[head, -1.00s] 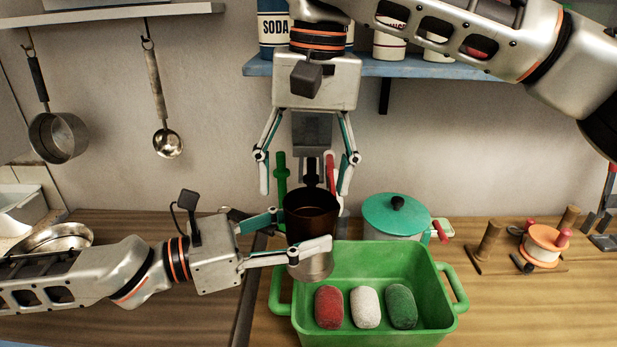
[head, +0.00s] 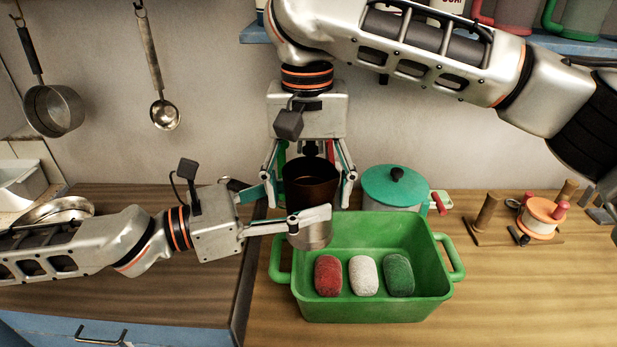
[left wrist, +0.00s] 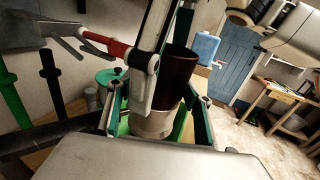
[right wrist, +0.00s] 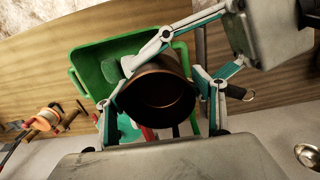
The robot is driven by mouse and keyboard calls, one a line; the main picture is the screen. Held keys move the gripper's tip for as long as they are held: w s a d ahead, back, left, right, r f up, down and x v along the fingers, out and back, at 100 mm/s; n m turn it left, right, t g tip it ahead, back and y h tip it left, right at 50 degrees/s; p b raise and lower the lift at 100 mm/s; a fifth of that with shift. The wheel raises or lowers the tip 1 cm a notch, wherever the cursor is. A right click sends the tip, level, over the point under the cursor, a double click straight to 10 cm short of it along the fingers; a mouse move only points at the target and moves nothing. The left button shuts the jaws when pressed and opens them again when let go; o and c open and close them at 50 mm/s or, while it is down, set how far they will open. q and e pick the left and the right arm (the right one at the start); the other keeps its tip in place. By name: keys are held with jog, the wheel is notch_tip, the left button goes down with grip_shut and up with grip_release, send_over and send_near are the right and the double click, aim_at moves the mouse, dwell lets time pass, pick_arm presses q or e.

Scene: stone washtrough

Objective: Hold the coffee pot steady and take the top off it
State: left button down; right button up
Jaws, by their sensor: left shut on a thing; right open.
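The coffee pot's silver lower part (head: 311,235) is upright, above the left end of the green tub. Its dark brown, open-mouthed top (head: 311,186) sits on it and also shows in the left wrist view (left wrist: 176,78). My left gripper (head: 299,206) is shut on the pot from the left, one finger crossing its front. My right gripper (head: 308,190) points down from above, open, with its fingers on either side of the brown top. The right wrist view looks into the top's dark mouth (right wrist: 158,95); I cannot tell whether the fingers touch it.
A green tub (head: 375,309) holds red, white and green oblong pieces. Behind it stands a teal-lidded pot (head: 392,187). A spool rack (head: 541,218) is at the right. Upright tool handles stand close behind the coffee pot. The counter's front right is clear.

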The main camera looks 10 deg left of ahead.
jog(key=c, duration=1.1)
jog(key=shift+n, duration=1.7)
jog(key=shift+c, duration=0.5)
jog(key=o, duration=1.2)
jog(key=shift+r, duration=0.1)
